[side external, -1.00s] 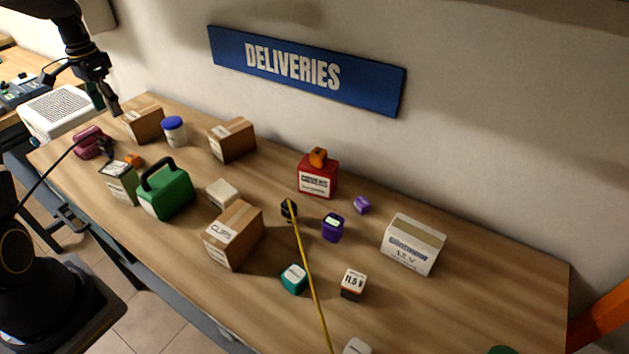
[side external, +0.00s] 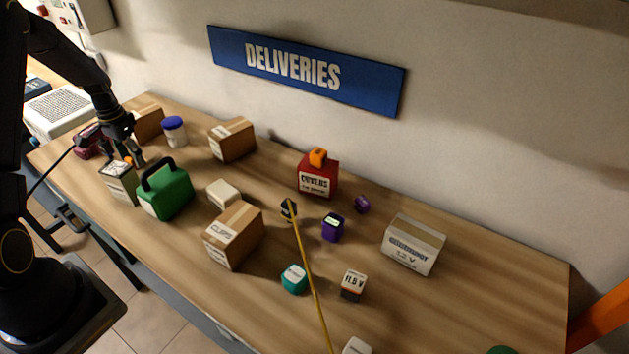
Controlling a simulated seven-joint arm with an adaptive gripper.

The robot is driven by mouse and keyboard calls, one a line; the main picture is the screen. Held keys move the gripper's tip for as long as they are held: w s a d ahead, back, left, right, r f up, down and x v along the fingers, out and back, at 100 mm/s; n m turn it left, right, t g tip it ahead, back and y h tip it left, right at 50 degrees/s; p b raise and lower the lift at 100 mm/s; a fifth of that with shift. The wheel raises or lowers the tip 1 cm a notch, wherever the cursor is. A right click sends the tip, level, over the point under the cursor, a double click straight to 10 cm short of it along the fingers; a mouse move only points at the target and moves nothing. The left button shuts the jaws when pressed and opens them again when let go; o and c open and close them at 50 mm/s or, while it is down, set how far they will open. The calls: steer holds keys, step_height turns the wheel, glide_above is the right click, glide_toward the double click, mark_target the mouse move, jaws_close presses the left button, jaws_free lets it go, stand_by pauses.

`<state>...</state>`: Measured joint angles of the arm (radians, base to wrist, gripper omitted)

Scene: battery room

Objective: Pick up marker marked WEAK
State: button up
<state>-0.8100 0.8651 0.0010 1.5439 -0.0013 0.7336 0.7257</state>
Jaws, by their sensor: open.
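No label that I can read says WEAK, so I cannot tell which piece is the marker. Small blocks with pale labelled tops stand on the table: a teal one (side external: 294,280), a purple one (side external: 333,229), a dark one with a voltage label (side external: 353,286) and a white one (side external: 357,346) cut off at the bottom edge. Their smaller print is too blurred to read. My gripper (side external: 127,160) is open at the left end of the table, above or beside a dark box with a pale label (side external: 118,184). It partly hides a small orange piece there. It is far from the labelled blocks.
A green case with a handle (side external: 168,193), cardboard boxes (side external: 231,139) (side external: 233,236), a blue-lidded jar (side external: 174,133) and a red container (side external: 317,180) stand around. A white box (side external: 412,246) is at right. A yellow cable (side external: 309,270) crosses the table, whose front right is mostly clear.

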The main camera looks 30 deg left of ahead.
steer(key=shift+f, duration=0.4)
steer(key=shift+c, duration=0.4)
steer(key=c, duration=0.9)
